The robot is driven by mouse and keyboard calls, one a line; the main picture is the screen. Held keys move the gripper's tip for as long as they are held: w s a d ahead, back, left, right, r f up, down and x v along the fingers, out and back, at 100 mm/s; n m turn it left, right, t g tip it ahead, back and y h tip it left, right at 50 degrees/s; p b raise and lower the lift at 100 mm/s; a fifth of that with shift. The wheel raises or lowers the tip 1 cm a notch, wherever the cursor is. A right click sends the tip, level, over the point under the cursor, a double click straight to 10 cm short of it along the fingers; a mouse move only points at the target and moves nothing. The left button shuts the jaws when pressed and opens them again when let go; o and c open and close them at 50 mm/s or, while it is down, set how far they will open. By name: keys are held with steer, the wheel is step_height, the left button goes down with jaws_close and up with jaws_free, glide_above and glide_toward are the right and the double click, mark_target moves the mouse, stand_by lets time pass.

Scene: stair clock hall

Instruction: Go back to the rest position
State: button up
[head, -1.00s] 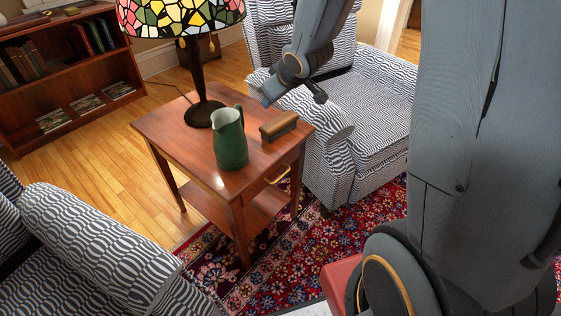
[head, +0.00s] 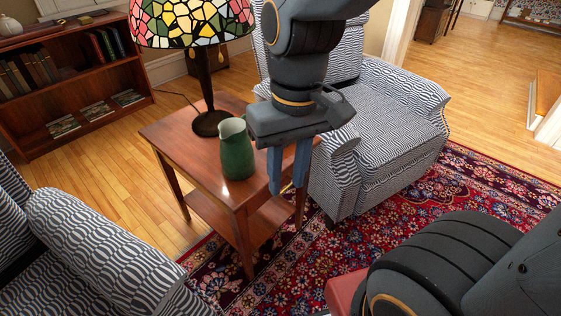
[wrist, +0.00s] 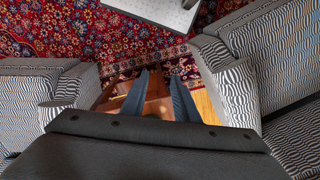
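My gripper (head: 287,186) points down in front of the right edge of the wooden side table (head: 172,134). Its two blue-grey fingers stand apart with nothing between them. In the wrist view the gripper (wrist: 160,80) also shows open and empty. A green pitcher (head: 237,152) stands upright on the table, left of my gripper. The brown block-like object on the table's right side is hidden behind my gripper in the head view now.
A stained-glass lamp (head: 203,88) stands on the table's back. Patterned armchairs flank the table, one at right (head: 390,125) and one at lower left (head: 95,255). A bookshelf (head: 65,75) is at back left. Red rug (head: 440,205) lies open at right.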

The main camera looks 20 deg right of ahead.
stand_by(0.7)
steer(key=d+r+m+p, duration=0.2)
steer(key=d+r+p, duration=0.5)
steer(key=p, duration=0.7)
steer(key=shift+d+h, duration=0.3)
steer(key=shift+d, duration=0.1)
